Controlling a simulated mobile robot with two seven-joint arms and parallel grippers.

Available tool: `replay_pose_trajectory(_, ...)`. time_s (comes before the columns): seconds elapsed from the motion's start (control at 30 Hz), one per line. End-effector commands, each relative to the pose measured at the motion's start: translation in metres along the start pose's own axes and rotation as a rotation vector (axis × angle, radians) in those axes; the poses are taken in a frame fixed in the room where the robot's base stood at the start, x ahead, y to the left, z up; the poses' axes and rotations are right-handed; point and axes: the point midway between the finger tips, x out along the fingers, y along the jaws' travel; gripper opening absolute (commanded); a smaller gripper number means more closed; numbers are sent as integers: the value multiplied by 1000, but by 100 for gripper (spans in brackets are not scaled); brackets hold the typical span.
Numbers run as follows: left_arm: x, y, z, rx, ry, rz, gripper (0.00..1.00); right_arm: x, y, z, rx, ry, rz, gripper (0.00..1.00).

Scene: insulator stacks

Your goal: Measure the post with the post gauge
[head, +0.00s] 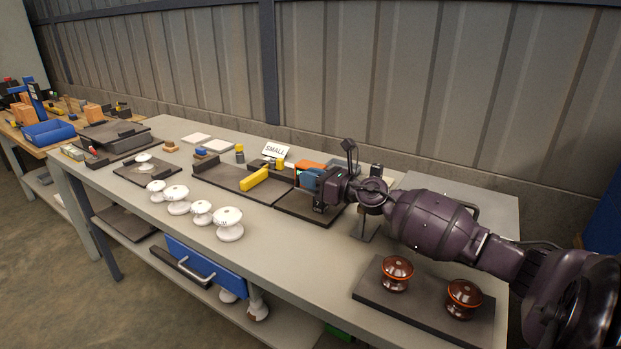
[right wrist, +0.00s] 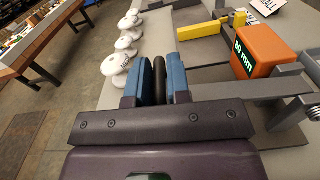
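My right gripper (head: 311,182) is over the dark mat in the middle of the bench. In the right wrist view its blue fingers (right wrist: 160,78) close on both sides of a dark rounded handle (right wrist: 159,76). An orange block marked 80 mm (right wrist: 258,50) is just right of the fingers; it also shows behind the gripper in the head view (head: 309,166). Grey bars (right wrist: 252,90) run beside the fingers below it. I cannot tell whether handle, bars and orange block are one gauge. Which piece is the post is unclear. My left gripper is out of view.
White insulators (head: 229,224) stand along the bench front. Two brown insulators (head: 397,273) stand on a dark board at the right. A yellow piece (head: 254,179) lies on a dark tray, near a SMALL sign (head: 275,150). A wooden side table (head: 62,141) is at far left.

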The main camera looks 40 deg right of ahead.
Motion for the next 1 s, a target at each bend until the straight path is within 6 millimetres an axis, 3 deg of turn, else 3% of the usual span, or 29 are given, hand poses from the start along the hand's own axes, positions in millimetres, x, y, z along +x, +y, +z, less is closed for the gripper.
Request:
replay_pose_trajectory(0.03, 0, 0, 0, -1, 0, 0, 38, 0, 0, 1, -1, -1, -1, 25)
replay_pose_trajectory(0.13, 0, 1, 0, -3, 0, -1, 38, 0, 0, 0, 1, 0, 0, 38)
replay_pose_trajectory(0.47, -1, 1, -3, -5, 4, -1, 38, 0, 1, 5, 1, -2, 2, 38)
replay_pose_trajectory(0.8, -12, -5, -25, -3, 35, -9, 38, -1, 5, 65, -7, -8, 3, 38)
replay_pose_trajectory(1.0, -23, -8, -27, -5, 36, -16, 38, -1, 8, 103, -5, -6, 3, 38)
